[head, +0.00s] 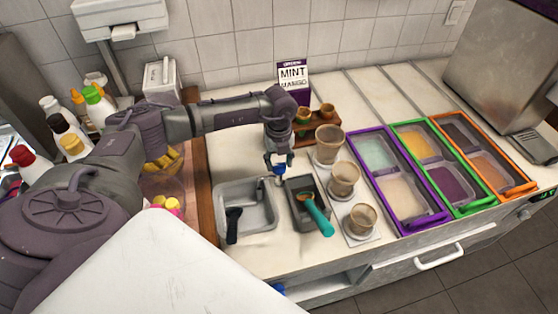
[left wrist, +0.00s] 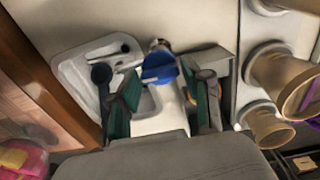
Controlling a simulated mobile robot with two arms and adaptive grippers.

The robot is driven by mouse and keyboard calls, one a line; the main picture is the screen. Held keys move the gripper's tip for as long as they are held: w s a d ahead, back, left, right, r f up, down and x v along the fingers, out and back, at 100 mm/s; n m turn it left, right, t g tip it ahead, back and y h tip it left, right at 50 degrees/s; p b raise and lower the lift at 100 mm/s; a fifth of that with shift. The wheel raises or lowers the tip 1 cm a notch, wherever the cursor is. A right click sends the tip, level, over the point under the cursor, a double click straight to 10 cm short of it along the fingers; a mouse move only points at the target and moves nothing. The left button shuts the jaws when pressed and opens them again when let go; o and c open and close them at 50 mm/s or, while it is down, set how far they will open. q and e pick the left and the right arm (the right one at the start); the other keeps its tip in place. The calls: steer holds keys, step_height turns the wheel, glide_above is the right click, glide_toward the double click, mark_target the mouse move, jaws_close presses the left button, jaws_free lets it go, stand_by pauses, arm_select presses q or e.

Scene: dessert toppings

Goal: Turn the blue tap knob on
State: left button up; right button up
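The blue tap knob (left wrist: 158,68) shows in the left wrist view, at the far side of the gap between my fingers, above the rim of the small sink (head: 222,205). My left gripper (head: 279,166) points down over the sink's right side in the head view, with its fingers apart. The left wrist view also shows this gripper (left wrist: 163,103) open, with dark green finger pads on either side of the gap. I cannot tell whether a finger touches the knob. In the head view the knob is largely hidden by the gripper. My right gripper is not in view.
A dark grey bin (head: 297,217) with a teal-handled scoop (head: 317,214) stands close right of the sink. Several cups stand beyond it, then lidded topping tubs.

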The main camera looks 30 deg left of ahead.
arm_select(q)
steer(key=c, duration=0.6)
